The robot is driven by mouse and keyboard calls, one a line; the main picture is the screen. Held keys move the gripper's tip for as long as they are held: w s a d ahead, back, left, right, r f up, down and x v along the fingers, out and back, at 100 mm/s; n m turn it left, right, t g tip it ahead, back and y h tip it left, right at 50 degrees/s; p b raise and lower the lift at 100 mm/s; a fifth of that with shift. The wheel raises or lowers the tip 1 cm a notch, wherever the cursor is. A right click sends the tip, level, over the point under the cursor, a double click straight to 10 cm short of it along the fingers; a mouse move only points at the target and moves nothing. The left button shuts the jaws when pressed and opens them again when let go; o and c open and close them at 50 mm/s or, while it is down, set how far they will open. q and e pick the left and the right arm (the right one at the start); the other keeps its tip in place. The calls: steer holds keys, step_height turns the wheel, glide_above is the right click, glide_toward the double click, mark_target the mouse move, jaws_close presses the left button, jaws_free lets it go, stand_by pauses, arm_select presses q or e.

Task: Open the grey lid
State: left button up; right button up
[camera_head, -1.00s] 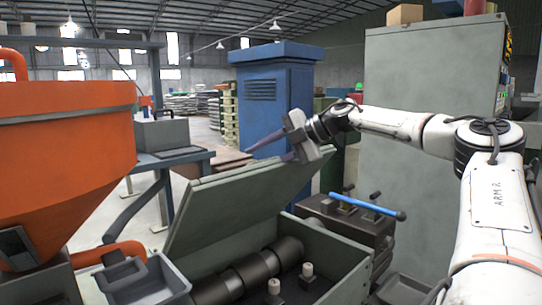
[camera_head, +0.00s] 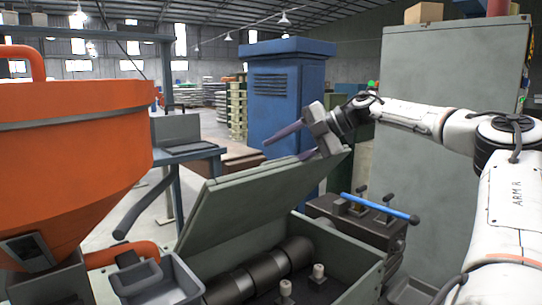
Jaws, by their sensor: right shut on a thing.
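The grey lid (camera_head: 262,196) of a grey box (camera_head: 345,255) stands tilted up, well raised from the box's opening. My right gripper (camera_head: 283,148) is at the lid's upper edge, near its far right corner, and is shut on it. One dark finger shows above the edge; the other is partly hidden at the lid. Inside the open box are a dark ribbed cylinder (camera_head: 262,273) and small pale-topped posts (camera_head: 318,272). My left gripper is out of view.
An orange hopper (camera_head: 75,160) stands close at the left, with a grey tray (camera_head: 165,280) by it. A machine with a blue bar (camera_head: 375,205) stands right of the box. A blue cabinet (camera_head: 285,85) and tall grey cabinet (camera_head: 450,75) stand behind.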

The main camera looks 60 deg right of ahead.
steer(key=w+r+v, duration=0.1)
steer(key=v, duration=0.8)
steer(key=r+v, duration=0.2)
steer(key=v, duration=0.7)
steer(key=shift+w+a+r+t+h+b, duration=0.2)
steer(key=shift+w+a+t+h+b, duration=0.1)
steer(key=shift+w+b, duration=0.15)
